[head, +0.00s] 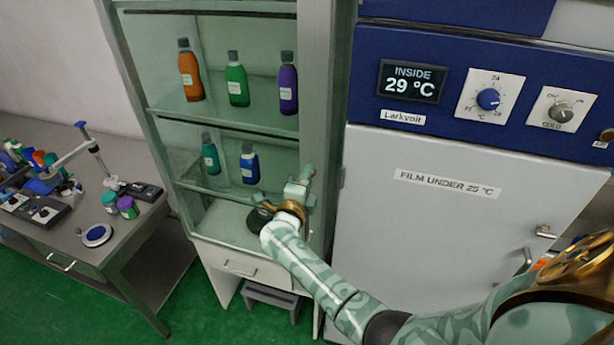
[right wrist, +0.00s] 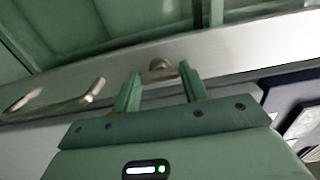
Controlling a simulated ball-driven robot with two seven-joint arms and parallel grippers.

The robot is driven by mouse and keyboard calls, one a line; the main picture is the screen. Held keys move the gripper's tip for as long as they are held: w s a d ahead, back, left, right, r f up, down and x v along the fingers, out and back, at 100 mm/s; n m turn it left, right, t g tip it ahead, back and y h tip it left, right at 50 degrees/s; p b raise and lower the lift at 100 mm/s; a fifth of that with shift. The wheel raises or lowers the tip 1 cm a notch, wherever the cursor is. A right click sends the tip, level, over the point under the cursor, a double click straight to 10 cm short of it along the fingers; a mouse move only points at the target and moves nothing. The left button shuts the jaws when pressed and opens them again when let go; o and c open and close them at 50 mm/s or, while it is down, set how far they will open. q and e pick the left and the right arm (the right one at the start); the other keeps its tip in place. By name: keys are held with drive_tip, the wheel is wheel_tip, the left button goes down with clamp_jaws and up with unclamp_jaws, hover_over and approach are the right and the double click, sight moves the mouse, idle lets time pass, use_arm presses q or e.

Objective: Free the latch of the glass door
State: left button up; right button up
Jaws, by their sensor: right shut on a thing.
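The glass door (head: 215,118) covers the front of the tall cabinet at the centre left of the head view and looks closed. Its latch, a small round metal knob (right wrist: 162,66), sits on the pale door frame in the right wrist view. My right gripper (head: 300,183) is at the right edge of the door, at about the height of the lower shelf. In the right wrist view my right gripper (right wrist: 160,85) is shut on the latch knob, one finger on each side. In the head view the gripper hides the latch. My left gripper is not in view.
Several bottles stand behind the glass. A metal bar handle (right wrist: 55,97) is near the knob. A white-doored unit (head: 440,235) with a blue panel stands close on the right. A cluttered bench (head: 125,225) is at left. A grey step stool (head: 270,298) sits below the drawer.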

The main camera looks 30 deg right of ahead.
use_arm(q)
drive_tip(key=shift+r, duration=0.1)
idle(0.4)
use_arm(e)
drive_tip(key=o, duration=1)
drive_tip(key=shift+a+f, duration=0.1)
drive_tip(key=shift+a, duration=0.05)
